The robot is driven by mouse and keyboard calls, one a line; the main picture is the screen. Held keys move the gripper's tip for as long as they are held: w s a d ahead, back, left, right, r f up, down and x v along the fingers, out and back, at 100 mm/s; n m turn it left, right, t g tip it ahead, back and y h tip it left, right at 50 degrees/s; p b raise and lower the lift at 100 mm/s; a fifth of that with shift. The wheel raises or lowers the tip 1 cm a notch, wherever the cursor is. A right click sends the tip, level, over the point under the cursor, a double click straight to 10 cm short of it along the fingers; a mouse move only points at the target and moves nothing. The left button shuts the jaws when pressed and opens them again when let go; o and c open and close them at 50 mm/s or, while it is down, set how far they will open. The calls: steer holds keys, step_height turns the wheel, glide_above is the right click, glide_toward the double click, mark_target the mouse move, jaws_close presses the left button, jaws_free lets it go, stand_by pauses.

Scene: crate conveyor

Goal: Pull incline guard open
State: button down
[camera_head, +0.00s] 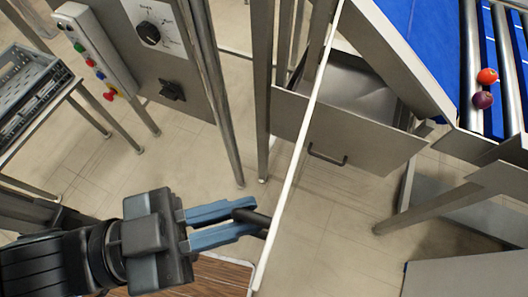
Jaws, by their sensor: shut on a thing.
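The incline guard (298,150) shows as a thin, pale strip, seen nearly edge-on. It runs from the top middle down to the bottom middle of the view. A dark handle (250,216) stands off its left side near the lower end. My gripper (256,216), with blue fingers, reaches in from the lower left and is shut on this handle. The fingers partly cover the handle, so its exact shape is hard to tell.
Right of the guard is a grey metal drawer (350,140) with a dark pull. A blue conveyor belt (415,40) and rollers hold a red fruit (487,76) and a purple one (482,100). A control panel (150,55) and a grey crate (28,90) are left.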

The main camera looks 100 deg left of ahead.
steer(key=shift+s+a+f, duration=0.1)
steer(key=shift+s+a, duration=0.15)
steer(key=shift+a, duration=0.15)
steer(key=c, duration=1.4)
jaws_free()
steer(key=shift+a, duration=0.15)
steer(key=shift+c, duration=0.2)
steer(key=shift+o, duration=1.4)
steer(key=shift+w, duration=0.1)
steer(key=shift+d, duration=0.2)
steer(key=b+v, duration=0.1)
steer(key=v, duration=0.6)
steer(key=shift+s, duration=0.35)
steer(key=shift+d, duration=0.15)
